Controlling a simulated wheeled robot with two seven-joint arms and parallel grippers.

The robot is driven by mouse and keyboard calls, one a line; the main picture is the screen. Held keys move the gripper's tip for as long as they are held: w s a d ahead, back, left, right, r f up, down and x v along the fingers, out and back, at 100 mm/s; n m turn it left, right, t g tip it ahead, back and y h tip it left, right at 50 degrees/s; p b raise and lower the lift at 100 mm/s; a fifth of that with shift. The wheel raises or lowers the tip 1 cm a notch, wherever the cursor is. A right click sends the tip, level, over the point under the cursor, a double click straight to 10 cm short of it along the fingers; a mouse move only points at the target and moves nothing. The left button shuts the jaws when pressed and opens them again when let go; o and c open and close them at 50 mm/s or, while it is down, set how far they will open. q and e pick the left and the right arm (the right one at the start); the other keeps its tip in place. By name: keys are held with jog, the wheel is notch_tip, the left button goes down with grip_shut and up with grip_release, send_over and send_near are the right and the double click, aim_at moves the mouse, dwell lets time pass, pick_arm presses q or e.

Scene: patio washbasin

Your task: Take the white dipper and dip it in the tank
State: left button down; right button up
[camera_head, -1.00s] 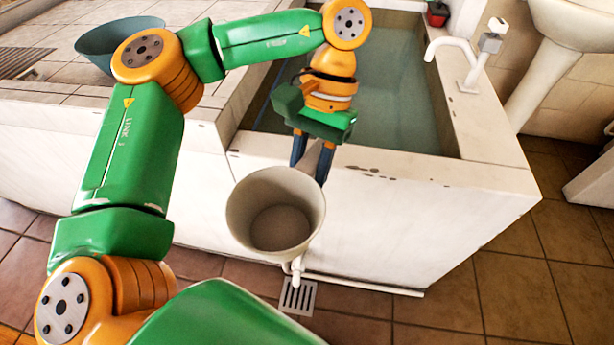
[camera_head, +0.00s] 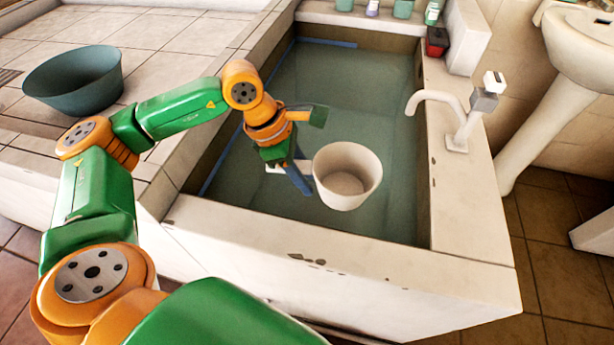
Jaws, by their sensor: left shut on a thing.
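The white dipper (camera_head: 347,176) is a round, open-topped cup, upright and looking empty inside. It is over the water of the tank (camera_head: 300,232), a walled basin with greenish water. I cannot tell whether its base touches the water. My left gripper (camera_head: 296,176) is left of the dipper, shut on its handle, which is mostly hidden by the fingers. My right gripper is not in view.
A white tap (camera_head: 440,97) stands on the tank's right wall. A teal basin (camera_head: 73,80) sits on the tiled counter at left. A red container (camera_head: 437,42) and several small bottles stand at the back. A white washbasin (camera_head: 582,38) is at far right.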

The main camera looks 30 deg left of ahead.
pick_arm(q)
jog(key=w+a+n+y+p, duration=0.1)
jog(key=n, duration=0.4)
jog(key=w+a+n+g+y+p, duration=0.1)
jog(key=n+p, duration=0.1)
jog(key=n, duration=0.3)
jog(key=w+a+f+n+g+y+p, duration=0.1)
jog(key=w+n+y, duration=0.1)
jog(key=n, duration=0.4)
notch_tip(320, 180, down, 16)
jog(key=b, duration=1.3)
jog(key=shift+f+g+b, duration=0.25)
jog(key=shift+g+b, duration=0.05)
